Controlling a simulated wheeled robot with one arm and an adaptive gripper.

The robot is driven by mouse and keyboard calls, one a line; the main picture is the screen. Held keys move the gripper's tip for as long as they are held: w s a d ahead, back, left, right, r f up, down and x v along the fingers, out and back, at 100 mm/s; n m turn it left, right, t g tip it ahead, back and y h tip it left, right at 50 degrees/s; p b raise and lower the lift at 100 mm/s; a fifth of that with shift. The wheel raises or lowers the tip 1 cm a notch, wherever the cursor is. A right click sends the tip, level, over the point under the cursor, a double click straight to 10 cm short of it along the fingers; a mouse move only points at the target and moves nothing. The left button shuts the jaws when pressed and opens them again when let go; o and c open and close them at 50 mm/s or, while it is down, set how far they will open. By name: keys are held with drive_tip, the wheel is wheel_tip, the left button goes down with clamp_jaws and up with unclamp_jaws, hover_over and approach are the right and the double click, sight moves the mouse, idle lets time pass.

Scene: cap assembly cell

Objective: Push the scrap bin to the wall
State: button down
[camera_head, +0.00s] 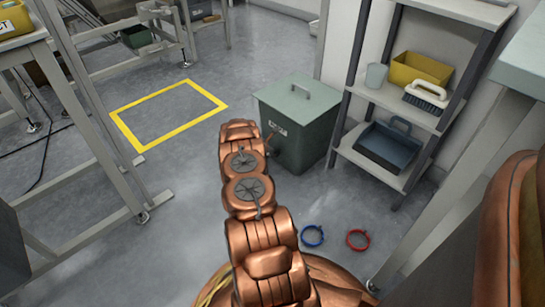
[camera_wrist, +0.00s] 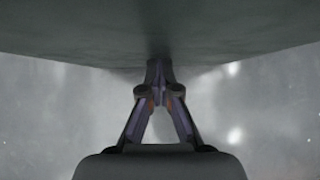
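The scrap bin (camera_head: 305,140) is a dark green box with a flat grey-green lid, a lid handle and a small label on its front. It stands upright on the floor, left of the shelf and near the back wall (camera_head: 341,45). I cannot tell how wide any gap to the wall is. In the wrist view the bin's dark green underside or side (camera_wrist: 80,42) fills the top. My gripper (camera_wrist: 158,72) has its fingertips together and empty, right at the bin; I cannot tell if they touch it. In the head view my arm mostly hides the gripper.
A shelf (camera_head: 345,150) with a yellow bin (camera_head: 418,69), brush (camera_head: 428,97), cup (camera_head: 376,77) and blue-grey tray (camera_head: 386,148) stands right of the bin. A blue ring (camera_head: 313,244) and red ring (camera_head: 367,248) lie on the floor. A yellow-outlined floor area (camera_head: 128,139) is empty.

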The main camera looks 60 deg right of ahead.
drive_tip(key=shift+s+d+f+b, duration=0.1)
drive_tip(key=shift+s+d+b, duration=0.15)
drive_tip(key=shift+d+b, duration=0.4)
drive_tip(key=shift+s+d+r+b, duration=0.1)
drive_tip(key=shift+s+d+b, duration=0.15)
drive_tip(key=shift+d, duration=0.65)
drive_tip(key=shift+s+d+f+b, duration=0.1)
drive_tip(key=shift+s+d+b, duration=0.25)
drive_tip(key=shift+d, duration=0.85)
drive_tip(key=shift+b, duration=0.3)
